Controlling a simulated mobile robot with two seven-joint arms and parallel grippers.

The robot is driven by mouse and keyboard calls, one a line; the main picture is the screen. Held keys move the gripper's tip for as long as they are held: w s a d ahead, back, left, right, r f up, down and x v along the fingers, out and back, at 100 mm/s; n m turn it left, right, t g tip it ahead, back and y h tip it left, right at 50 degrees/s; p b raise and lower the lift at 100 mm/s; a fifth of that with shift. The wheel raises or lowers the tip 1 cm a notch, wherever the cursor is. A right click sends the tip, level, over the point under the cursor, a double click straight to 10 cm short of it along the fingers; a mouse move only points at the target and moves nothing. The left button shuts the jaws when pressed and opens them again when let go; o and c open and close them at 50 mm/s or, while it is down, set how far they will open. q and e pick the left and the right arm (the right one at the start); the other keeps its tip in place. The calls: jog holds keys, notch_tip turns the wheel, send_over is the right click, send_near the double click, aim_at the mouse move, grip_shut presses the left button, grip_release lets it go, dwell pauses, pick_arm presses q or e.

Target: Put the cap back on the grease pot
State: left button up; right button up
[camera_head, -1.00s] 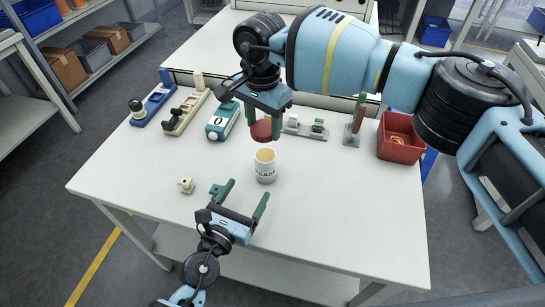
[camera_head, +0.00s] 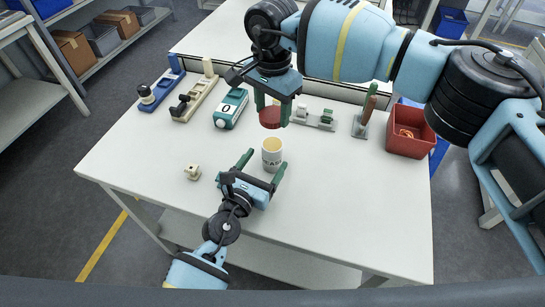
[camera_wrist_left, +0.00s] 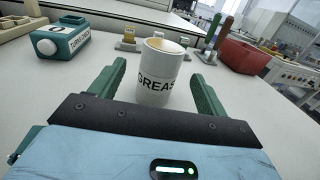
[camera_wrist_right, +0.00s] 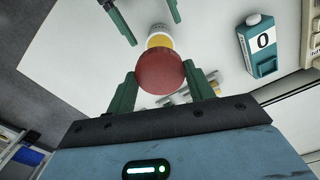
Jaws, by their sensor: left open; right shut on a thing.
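The grease pot (camera_head: 272,156) is a white cup with dark lettering and a yellowish top, standing upright and uncapped on the table. It also shows in the left wrist view (camera_wrist_left: 160,75). My left gripper (camera_head: 264,160) is open, with its green fingers on either side of the pot's near part; I cannot tell whether they touch it. My right gripper (camera_head: 272,112) is shut on the red round cap (camera_head: 270,118), holding it above and behind the pot. In the right wrist view the cap (camera_wrist_right: 160,72) partly hides the pot (camera_wrist_right: 160,40).
A small cream connector (camera_head: 193,172) lies left of the pot. A teal box marked 0 (camera_head: 230,108), a beige rack (camera_head: 195,98) and a blue one (camera_head: 160,92) stand behind left. A red bin (camera_head: 409,135) is at the right. The front right table is clear.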

pick_arm(q)
jog(key=x, duration=0.6)
jog(key=shift+w+d, duration=0.1)
jog(key=shift+w, duration=0.15)
jog(key=shift+c, duration=0.4)
jog(key=c, duration=1.4)
pick_arm(e)
send_over(272, 144)
jog(key=shift+f, duration=2.55)
jog(key=shift+f, duration=0.85)
jog(key=shift+f, duration=0.55)
